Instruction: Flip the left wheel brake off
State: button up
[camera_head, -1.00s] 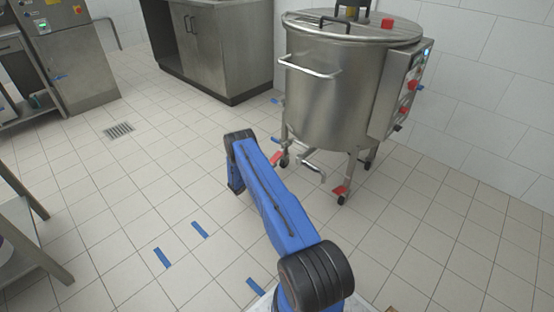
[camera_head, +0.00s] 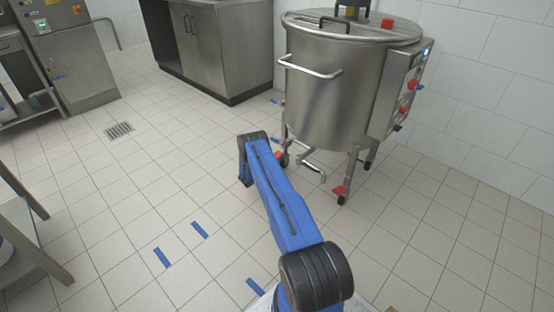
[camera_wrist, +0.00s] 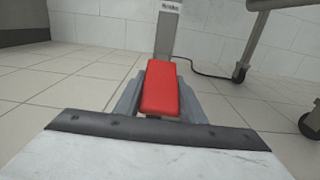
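The steel tank (camera_head: 325,100) stands on legs with casters at the right in the head view. The left wheel's red brake pedal (camera_head: 279,155) shows just right of my arm, partly covered by it. In the wrist view a red brake pedal (camera_wrist: 161,90) lies straight ahead, with grey parts of my gripper (camera_wrist: 160,108) showing on both sides of it. The pedal hides the fingertips, so I cannot tell whether they touch it or how far apart they are. My gripper is hidden behind my arm in the head view.
Another red brake pedal (camera_head: 340,190) is on the front right caster. A drain pipe (camera_head: 311,165) hangs under the tank. In the wrist view a caster (camera_wrist: 309,124) stands at the right and a dark cable (camera_wrist: 205,73) lies on the floor. The tiled floor at left is open.

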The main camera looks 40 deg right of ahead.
aim_at(279, 153)
grip_shut()
jog(key=shift+r, duration=0.1)
jog(key=shift+a+r+y, duration=0.15)
jog(key=shift+r+y, duration=0.25)
jog(key=shift+y, duration=0.4)
jog(key=shift+a+r+y, duration=0.15)
jog(key=shift+r+y, duration=0.2)
jog(key=shift+y, duration=0.45)
jog(key=r+y, duration=0.1)
jog(key=y, duration=0.2)
jog(key=shift+a+r+y, duration=0.2)
jog(key=shift+r+y, duration=0.1)
jog(key=shift+r, duration=0.15)
jog(key=shift+d+r, duration=0.2)
jog(key=shift+r, duration=0.1)
jog(key=o, duration=0.6)
grip_release()
